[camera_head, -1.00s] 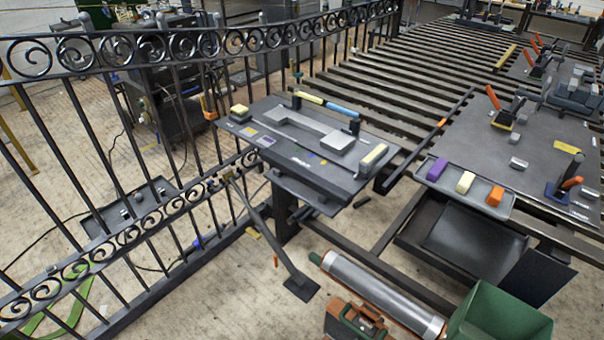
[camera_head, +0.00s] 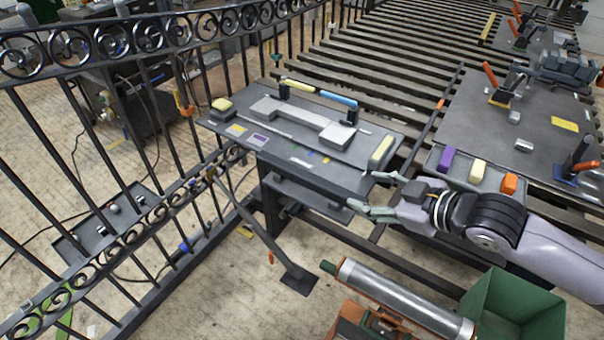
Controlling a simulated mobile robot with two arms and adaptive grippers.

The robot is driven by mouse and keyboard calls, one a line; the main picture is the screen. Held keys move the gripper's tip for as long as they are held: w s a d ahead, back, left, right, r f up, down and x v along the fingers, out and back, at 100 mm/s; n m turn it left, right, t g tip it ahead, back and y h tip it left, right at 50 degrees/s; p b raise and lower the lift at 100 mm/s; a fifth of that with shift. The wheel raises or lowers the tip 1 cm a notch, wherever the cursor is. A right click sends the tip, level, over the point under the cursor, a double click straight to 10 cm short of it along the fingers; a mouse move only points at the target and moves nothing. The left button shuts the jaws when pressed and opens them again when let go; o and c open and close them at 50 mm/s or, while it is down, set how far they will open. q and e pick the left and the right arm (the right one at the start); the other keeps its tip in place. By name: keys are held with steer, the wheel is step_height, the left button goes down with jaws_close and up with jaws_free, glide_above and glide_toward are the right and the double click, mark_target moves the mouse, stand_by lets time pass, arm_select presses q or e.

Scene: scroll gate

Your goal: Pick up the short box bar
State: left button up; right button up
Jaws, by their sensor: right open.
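A dark work table (camera_head: 340,182) stands at the centre beside the fence. On it lies a grey bar (camera_head: 297,117) with wider block-like ends. Behind it, a yellow and blue bar (camera_head: 338,99) spans two dark posts. I cannot tell for sure which piece is the short box bar. My right gripper (camera_head: 372,194) comes in from the right. It is open and empty, its fingers pointing left at the table's front right corner, near a yellow-topped block (camera_head: 381,150). The left gripper is not in view.
A tray with purple (camera_head: 446,160), yellow (camera_head: 477,171) and orange (camera_head: 510,184) blocks sits just behind my right arm. A scrolled iron fence (camera_head: 130,40) runs along the left. A metal cylinder (camera_head: 400,297) and a green bin (camera_head: 515,305) stand below the arm.

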mark_target(318, 182)
steer(key=x, duration=0.5)
steer(key=shift+a+r+p, duration=0.1)
steer(key=shift+p, duration=0.2)
steer(key=x, duration=0.5)
steer(key=shift+p+x, duration=0.4)
steer(key=shift+x, duration=0.45)
steer(key=x, duration=0.3)
steer(key=p+x, duration=0.1)
steer(key=shift+a+f, duration=0.25)
steer(key=shift+a, duration=0.25)
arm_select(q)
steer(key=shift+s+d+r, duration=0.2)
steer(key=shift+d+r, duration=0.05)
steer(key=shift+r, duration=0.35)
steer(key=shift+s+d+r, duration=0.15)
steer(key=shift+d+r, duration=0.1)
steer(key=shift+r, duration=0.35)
arm_select(e)
steer(key=shift+c, duration=0.3)
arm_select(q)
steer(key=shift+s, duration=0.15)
arm_select(e)
steer(key=shift+s, duration=0.1)
jaws_close()
steer(key=shift+r, duration=0.1)
